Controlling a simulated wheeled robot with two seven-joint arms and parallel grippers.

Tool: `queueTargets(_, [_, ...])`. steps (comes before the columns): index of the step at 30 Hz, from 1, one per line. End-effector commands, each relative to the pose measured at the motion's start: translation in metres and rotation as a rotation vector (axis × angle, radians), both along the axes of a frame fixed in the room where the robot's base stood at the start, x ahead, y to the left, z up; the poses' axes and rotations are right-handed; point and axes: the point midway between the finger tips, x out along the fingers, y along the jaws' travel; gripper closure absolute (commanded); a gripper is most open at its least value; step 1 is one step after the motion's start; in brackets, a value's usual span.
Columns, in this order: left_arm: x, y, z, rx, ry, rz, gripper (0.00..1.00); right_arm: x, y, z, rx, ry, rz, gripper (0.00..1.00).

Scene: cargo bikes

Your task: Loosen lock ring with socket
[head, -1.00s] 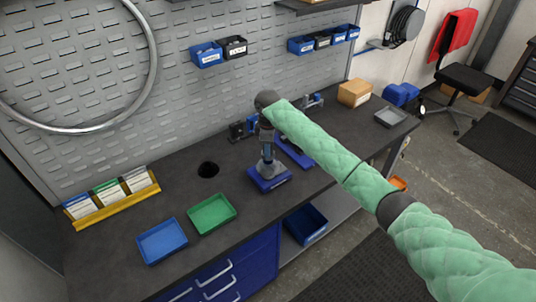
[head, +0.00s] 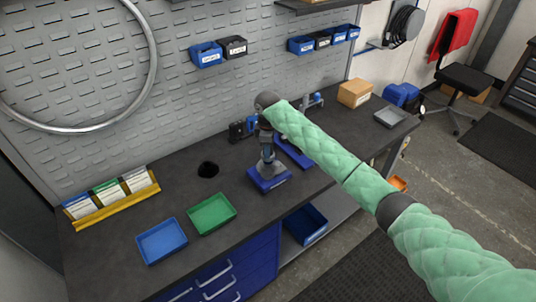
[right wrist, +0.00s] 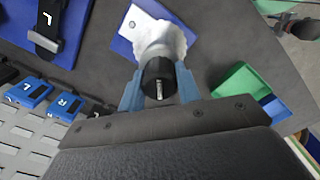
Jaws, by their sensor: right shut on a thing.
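My right gripper (head: 266,146) points down over a blue base block (head: 269,181) on the dark bench. Its blue fingers (right wrist: 160,90) are shut on a black cylinder, which looks like the socket (right wrist: 157,70), with a metal pin at its centre. The socket stands over a pale grey part (right wrist: 160,40) mounted on the blue block; this part also shows in the head view (head: 268,166). The lock ring cannot be made out; the socket and gripper cover that spot. I cannot tell whether the socket is seated on it. My left gripper is not in view.
A second blue fixture (head: 294,155) stands close behind the arm. Small blue boxes marked L (right wrist: 28,91) and R (right wrist: 65,106) lie near the pegboard. A green tray (head: 212,228) and a blue tray (head: 160,258) lie at the front left. A round hole (head: 208,169) opens in the bench.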

Motion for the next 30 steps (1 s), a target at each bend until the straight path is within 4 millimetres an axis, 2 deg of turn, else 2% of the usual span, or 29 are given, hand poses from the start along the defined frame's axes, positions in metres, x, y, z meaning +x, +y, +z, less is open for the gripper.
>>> queueTargets(30, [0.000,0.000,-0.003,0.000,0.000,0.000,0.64,0.000,0.000,-0.012,0.000,0.000,0.000,1.00])
